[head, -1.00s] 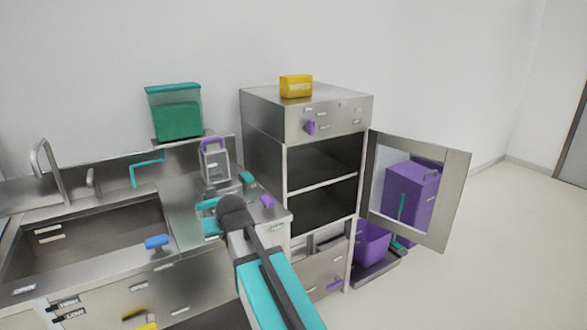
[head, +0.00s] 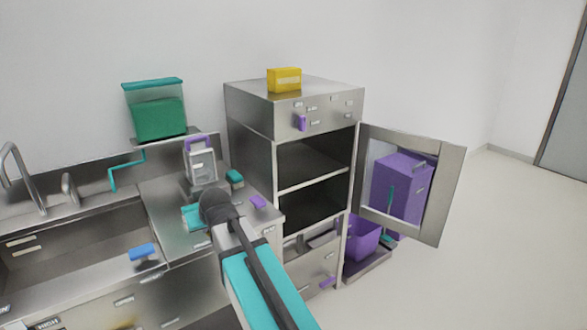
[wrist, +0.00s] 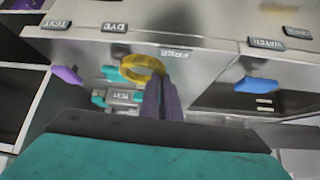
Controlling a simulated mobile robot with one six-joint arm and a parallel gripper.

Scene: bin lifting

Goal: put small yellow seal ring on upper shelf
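The small yellow seal ring (wrist: 142,68) shows in the wrist view at the tips of my gripper (wrist: 159,80). The dark fingers are close together and appear shut on the ring's edge. In the head view my arm hides the gripper and the ring. The open steel cabinet has an upper shelf (head: 312,184) with an empty-looking compartment above it, right of my arm.
The cabinet door (head: 449,195) stands open to the right, with a purple box (head: 402,188) seen through it. A purple bin (head: 362,240) sits low beside the cabinet. A dispenser (head: 201,165) stands on the counter (head: 165,215). A blue handle (wrist: 256,85) juts from the counter front.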

